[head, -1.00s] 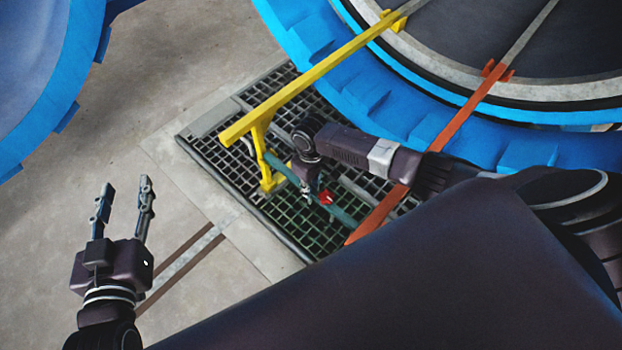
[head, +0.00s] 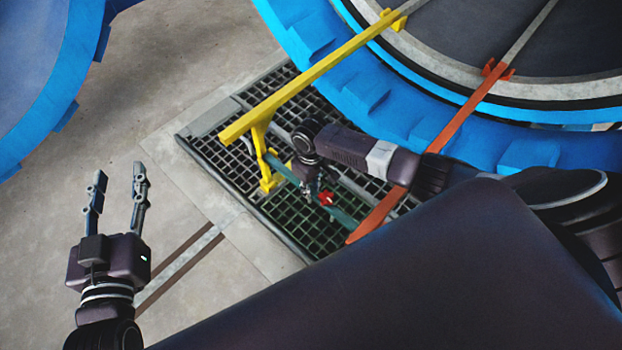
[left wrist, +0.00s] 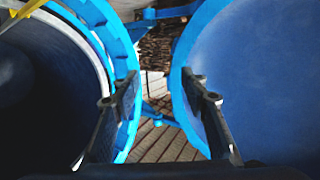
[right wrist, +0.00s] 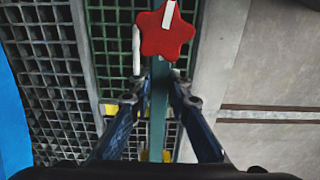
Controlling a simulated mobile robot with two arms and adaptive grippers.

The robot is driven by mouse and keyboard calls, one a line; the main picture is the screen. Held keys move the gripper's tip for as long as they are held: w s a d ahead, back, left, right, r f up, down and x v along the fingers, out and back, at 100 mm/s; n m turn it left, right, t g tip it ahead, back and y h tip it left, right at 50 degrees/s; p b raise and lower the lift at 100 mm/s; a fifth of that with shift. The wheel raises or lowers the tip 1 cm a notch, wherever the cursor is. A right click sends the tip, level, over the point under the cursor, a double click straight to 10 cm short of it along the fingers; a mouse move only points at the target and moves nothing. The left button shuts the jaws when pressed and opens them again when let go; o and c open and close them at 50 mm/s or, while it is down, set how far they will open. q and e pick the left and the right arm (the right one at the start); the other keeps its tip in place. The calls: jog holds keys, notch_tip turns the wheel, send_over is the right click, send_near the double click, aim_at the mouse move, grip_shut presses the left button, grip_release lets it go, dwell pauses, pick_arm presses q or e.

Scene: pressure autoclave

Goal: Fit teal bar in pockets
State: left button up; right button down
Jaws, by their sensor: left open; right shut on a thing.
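The teal bar (head: 346,217) lies low over the floor grating, between the yellow bracket (head: 266,183) and the orange rail (head: 383,211). My right gripper (head: 312,192) is shut on the bar from above; in the right wrist view the bar (right wrist: 158,105) runs lengthwise between the fingers (right wrist: 159,88). A red star knob (head: 326,198) sits beside the gripper, and is large in the right wrist view (right wrist: 166,34). I cannot tell whether the bar's ends sit in pockets. My left gripper (head: 118,172) is open and empty over the concrete floor, away from the bar.
A blue autoclave ring (head: 420,110) fills the upper right. The yellow rail (head: 310,77) and orange rail reach out from it over the grating (head: 215,155). Another blue round part (head: 40,80) stands at the left. Concrete between them is clear.

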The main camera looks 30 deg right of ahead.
jog(key=shift+f, duration=0.15)
jog(key=c, duration=1.7)
grip_release()
jog(key=shift+c, duration=0.2)
jog(key=shift+f, duration=0.1)
pick_arm(q)
jog(key=shift+r+t, duration=0.3)
jog(key=shift+r, duration=0.25)
pick_arm(e)
notch_tip(320, 180, up, 12)
